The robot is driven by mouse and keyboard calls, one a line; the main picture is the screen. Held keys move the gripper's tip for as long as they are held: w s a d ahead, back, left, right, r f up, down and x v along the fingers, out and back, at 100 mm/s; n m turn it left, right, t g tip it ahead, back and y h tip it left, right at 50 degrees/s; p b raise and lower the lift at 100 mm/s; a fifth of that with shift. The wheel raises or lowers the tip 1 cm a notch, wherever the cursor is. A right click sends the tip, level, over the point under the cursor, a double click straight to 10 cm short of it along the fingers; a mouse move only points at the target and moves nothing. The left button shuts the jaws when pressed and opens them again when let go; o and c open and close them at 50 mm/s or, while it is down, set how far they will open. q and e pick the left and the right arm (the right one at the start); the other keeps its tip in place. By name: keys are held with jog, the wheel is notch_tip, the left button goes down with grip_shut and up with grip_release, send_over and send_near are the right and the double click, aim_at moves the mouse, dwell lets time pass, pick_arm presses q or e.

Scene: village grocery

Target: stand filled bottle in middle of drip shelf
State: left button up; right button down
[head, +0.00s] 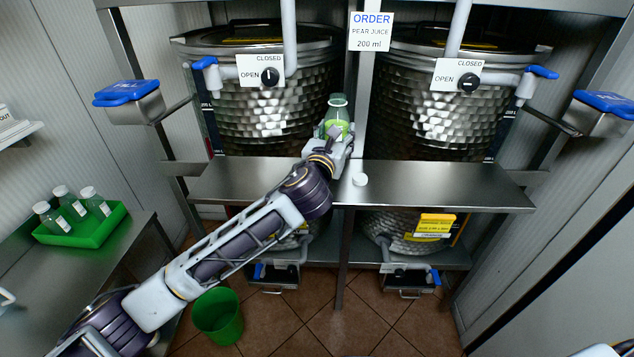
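A bottle (337,112) with a grey-green neck and a bright green body stands roughly upright near the middle of the drip shelf (440,186), just left of the central post. My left gripper (338,134) is at its lower part and appears closed around it. The gripper hides the bottle's base, so I cannot tell whether it touches the shelf. My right gripper is not in view.
Two hammered metal tanks (265,110) (435,105) with blue-handled taps stand behind the shelf. An order sign (371,32) reads pear juice, 200 ml. A green tray (85,236) holds several capped bottles at left. A green bin (218,315) stands on the floor. The shelf's right half is clear.

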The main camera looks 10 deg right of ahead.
pick_arm(q)
jog(key=shift+w+a+f, duration=0.2)
jog(key=shift+w+a, duration=0.2)
jog(key=shift+a, duration=0.1)
jog(key=shift+a+f+y, duration=0.1)
jog(key=shift+y, duration=0.2)
jog(key=shift+s+n, duration=0.1)
jog(key=shift+n, duration=0.2)
jog(key=shift+a, duration=0.1)
jog(key=shift+f, duration=0.1)
jog(key=shift+f, duration=3.05)
jog(key=shift+f, duration=0.15)
jog(key=shift+f, duration=1.75)
